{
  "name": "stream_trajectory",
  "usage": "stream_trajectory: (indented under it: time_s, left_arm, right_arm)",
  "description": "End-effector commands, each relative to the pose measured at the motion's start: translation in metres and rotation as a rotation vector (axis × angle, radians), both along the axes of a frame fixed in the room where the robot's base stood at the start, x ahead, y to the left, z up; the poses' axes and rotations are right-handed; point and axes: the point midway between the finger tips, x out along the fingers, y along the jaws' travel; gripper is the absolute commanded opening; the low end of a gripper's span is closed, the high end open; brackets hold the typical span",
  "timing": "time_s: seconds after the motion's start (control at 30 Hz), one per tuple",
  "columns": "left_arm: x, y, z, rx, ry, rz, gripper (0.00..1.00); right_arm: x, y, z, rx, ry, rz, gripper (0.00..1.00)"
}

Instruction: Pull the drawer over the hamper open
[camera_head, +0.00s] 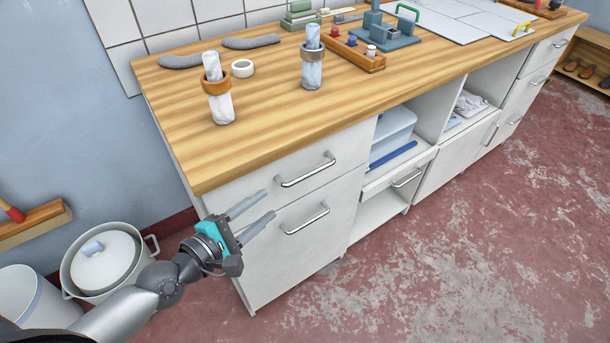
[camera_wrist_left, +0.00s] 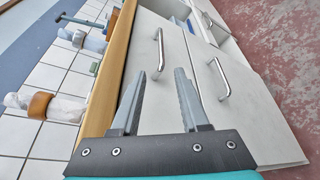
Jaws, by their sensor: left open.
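The top left drawer (camera_head: 290,164) under the wooden worktop is white and closed, with a chrome bar handle (camera_head: 306,170). Below it is a taller white front (camera_head: 310,252), also closed, with its own bar handle (camera_head: 306,219); whatever is behind it is hidden. My left gripper (camera_head: 268,202) is open and empty, in front of the cabinet's left end, fingers pointing toward the handles. In the left wrist view, the upper handle (camera_wrist_left: 159,50) appears just beyond and between the fingertips (camera_wrist_left: 161,74), apart from them. The lower handle (camera_wrist_left: 220,78) is to their right. My right gripper is out of view.
The worktop (camera_head: 180,110) overhangs just above the drawer and carries wrapped rolls with rings (camera_head: 222,105). A lidded white pot (camera_head: 100,265) stands on the floor behind my left arm. Open shelves (camera_head: 392,150) are to the right. The red floor before the cabinet is clear.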

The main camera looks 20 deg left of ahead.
Motion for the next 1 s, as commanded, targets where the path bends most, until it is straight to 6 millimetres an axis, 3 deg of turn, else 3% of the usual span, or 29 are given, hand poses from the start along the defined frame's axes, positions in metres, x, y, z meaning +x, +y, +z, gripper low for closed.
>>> stream_trajectory:
  time_s: [0.47,0.57,0.73,1.0]
  left_arm:
    - [0.062,-0.022,-0.019,-0.002,-0.002,0.000,0.45]
    - [0.077,-0.026,-0.022,-0.002,-0.003,0.000,0.45]
    - [0.101,-0.035,-0.027,-0.003,-0.001,-0.001,0.45]
    - [0.129,-0.045,-0.032,0.000,0.000,-0.001,0.45]
  right_arm:
    - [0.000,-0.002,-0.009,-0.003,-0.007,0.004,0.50]
    - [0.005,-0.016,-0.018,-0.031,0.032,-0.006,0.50]
    - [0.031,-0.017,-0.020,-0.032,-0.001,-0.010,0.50]
    - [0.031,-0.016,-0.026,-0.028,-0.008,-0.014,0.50]
